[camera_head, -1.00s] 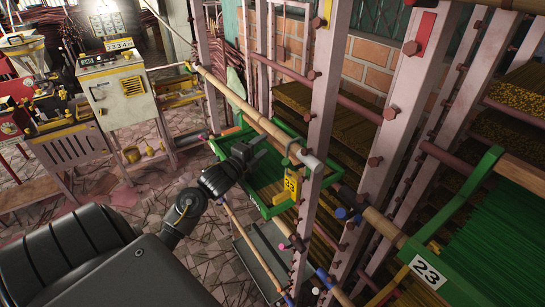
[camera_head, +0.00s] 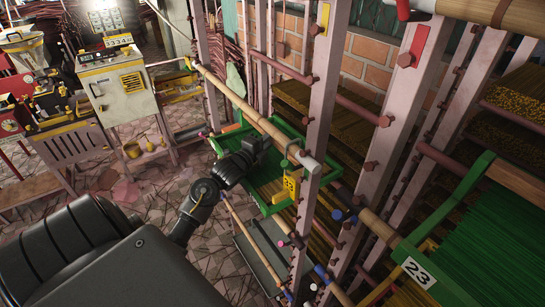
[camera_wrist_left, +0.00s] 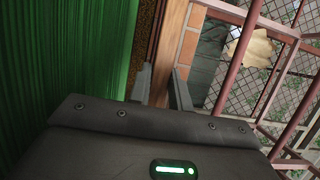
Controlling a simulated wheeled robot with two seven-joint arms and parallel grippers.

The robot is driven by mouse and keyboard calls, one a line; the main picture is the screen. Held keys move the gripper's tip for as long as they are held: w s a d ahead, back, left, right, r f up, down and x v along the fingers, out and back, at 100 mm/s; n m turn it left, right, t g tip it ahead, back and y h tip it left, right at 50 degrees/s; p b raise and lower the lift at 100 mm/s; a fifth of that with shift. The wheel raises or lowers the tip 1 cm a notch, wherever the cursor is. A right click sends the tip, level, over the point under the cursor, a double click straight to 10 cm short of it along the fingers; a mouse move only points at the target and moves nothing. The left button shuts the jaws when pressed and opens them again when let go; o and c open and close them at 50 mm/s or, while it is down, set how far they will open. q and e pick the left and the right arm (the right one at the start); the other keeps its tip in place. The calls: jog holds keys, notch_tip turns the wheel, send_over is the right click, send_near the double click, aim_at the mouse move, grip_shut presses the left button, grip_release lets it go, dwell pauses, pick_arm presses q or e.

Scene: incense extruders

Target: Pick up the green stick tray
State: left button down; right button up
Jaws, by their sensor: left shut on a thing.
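My left gripper (camera_head: 262,142) is at the wooden bar (camera_head: 274,131) along the tray's far side. In the left wrist view the fingers (camera_wrist_left: 162,88) are on either side of a wooden bar (camera_wrist_left: 170,45) and shut on it. Green sticks (camera_wrist_left: 65,60) fill the left of that view. The fingertips are partly hidden in the head view. My right gripper is not in view.
Pink-white rack posts (camera_head: 318,105) with bolts stand close to the tray's right end. Another green tray tagged 23 (camera_head: 417,272) sits at the lower right. A machine cabinet (camera_head: 122,85) stands at the back left.

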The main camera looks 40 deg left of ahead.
pick_arm(q)
jog(key=shift+r, duration=0.15)
jog(key=shift+r+b, duration=0.35)
jog(key=shift+r, duration=0.15)
jog(key=s+a+r+b, duration=0.1)
jog(key=s+a+b, duration=0.1)
jog(key=s, duration=0.6)
jog(key=s+a+r+b, duration=0.1)
jog(key=s+a+b, duration=0.2)
jog(key=s, duration=0.6)
jog(key=shift+s+a+r+b, duration=0.15)
jog(key=shift+r+b, duration=0.05)
jog(key=shift+b, duration=0.4)
